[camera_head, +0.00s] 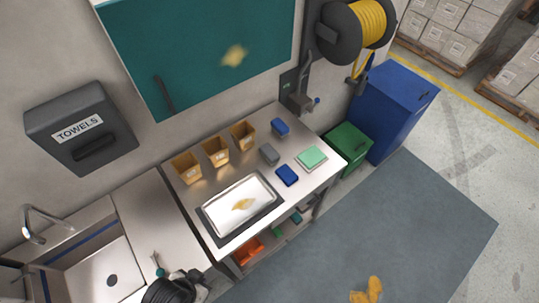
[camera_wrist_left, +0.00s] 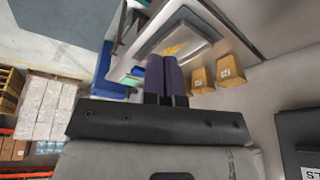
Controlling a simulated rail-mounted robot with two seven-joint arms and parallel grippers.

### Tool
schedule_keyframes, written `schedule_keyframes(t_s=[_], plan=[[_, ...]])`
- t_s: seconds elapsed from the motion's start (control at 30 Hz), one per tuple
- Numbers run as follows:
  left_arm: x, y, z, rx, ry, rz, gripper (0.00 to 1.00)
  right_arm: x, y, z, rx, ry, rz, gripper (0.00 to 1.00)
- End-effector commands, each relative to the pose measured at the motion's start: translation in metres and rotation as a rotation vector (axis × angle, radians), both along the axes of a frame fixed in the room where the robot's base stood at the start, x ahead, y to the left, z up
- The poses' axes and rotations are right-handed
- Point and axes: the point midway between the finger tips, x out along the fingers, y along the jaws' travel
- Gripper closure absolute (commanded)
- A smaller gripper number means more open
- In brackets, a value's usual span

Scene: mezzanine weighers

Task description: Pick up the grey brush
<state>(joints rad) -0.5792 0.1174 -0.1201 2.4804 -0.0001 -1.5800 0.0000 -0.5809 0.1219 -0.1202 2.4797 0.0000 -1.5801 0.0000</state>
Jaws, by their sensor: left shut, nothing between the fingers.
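The grey brush (camera_head: 269,154) looks like a small grey block in the head view. It lies on the steel table (camera_head: 262,228) between the paper-brown bins and the green pad, right of the white tray. I cannot pick it out in the left wrist view, where my fingers cover part of the table. My left gripper (camera_wrist_left: 165,60) is shut and empty, its two dark fingers side by side. In the head view black parts of my left arm show at the bottom, left of the table and well apart from the brush. My right gripper is not in view.
Blue blocks (camera_head: 287,175) and (camera_head: 280,127) lie close to the brush, with a green pad (camera_head: 312,158) to the right. Several tan bins (camera_head: 216,152) stand along the wall. A white tray (camera_head: 228,190) on a dark mat fills the table's front left. A sink (camera_head: 95,275) is left.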

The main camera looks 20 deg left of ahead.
Motion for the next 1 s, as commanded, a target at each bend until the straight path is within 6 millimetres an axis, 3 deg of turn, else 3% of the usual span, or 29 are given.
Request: schedule_keyframes(t_s=[0.07,0.9,1.0], plan=[[-0.0002,0.0,-0.0001,0.0,0.0,0.0,0.91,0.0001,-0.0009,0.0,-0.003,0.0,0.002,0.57],[-0.0006,0.0017,-0.0003,0.006,0.001,-0.003,0.11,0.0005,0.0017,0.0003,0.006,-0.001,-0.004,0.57],[-0.0006,0.0017,-0.0003,0.006,0.001,-0.003,0.08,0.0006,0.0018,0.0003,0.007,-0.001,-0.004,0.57]])
